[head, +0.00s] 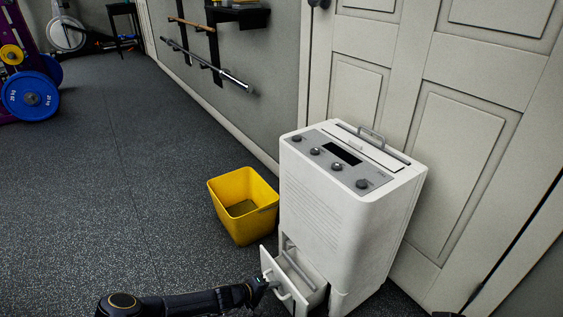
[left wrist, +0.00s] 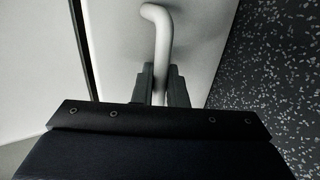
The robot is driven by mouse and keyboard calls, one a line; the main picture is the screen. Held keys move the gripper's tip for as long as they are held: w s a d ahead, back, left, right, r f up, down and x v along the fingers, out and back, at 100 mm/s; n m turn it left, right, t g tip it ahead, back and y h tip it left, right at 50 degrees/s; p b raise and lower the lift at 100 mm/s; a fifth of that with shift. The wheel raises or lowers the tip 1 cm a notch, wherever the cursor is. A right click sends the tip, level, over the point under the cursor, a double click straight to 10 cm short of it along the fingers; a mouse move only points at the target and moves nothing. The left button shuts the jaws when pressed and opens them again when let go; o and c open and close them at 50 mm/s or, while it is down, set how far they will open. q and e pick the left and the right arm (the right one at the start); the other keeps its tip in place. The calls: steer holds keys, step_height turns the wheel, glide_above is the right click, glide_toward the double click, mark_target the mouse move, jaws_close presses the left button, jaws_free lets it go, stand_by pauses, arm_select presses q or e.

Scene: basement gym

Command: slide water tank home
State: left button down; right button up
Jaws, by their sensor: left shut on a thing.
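A white dehumidifier (head: 335,200) stands upright on the floor in front of the door. Its water tank (head: 300,280) is a white drawer low on the front, pulled partly out, with its open top showing. My left gripper (head: 271,285) is at the tank's front and shut on the tank's handle. In the left wrist view the curved white handle (left wrist: 161,50) runs down between the two dark fingers, with the tank's pale front panel (left wrist: 115,45) behind it. My right gripper is not in view.
A yellow bin (head: 243,205) stands on the floor close to the left of the dehumidifier. A white panelled door (head: 450,150) is behind it. Wall-mounted bars (head: 210,66) and a blue weight plate (head: 30,96) are farther back. The dark speckled floor (head: 120,190) at left is clear.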

mark_target(298, 273)
arm_select(q)
steer(key=shift+w+d+f, duration=0.1)
steer(key=shift+w+d, duration=0.25)
steer(key=shift+d, duration=0.3)
steer(key=shift+w+d+f, duration=0.1)
steer(key=shift+w+d, duration=0.3)
steer(key=shift+d, duration=0.3)
steer(key=shift+w+d, duration=0.35)
steer(key=shift+d, duration=0.45)
steer(key=shift+w+d, duration=0.55)
steer(key=shift+d, duration=0.3)
steer(key=shift+w+d, duration=0.55)
steer(key=shift+d, duration=0.3)
steer(key=shift+w+d, duration=0.55)
steer(key=shift+d, duration=0.3)
steer(key=c, duration=1.6)
jaws_free()
steer(key=shift+o, duration=1.2)
steer(key=shift+w, duration=0.1)
steer(key=shift+c, duration=0.2)
steer(key=shift+o, duration=0.4)
steer(key=shift+a+r, duration=0.1)
steer(key=shift+r, duration=0.05)
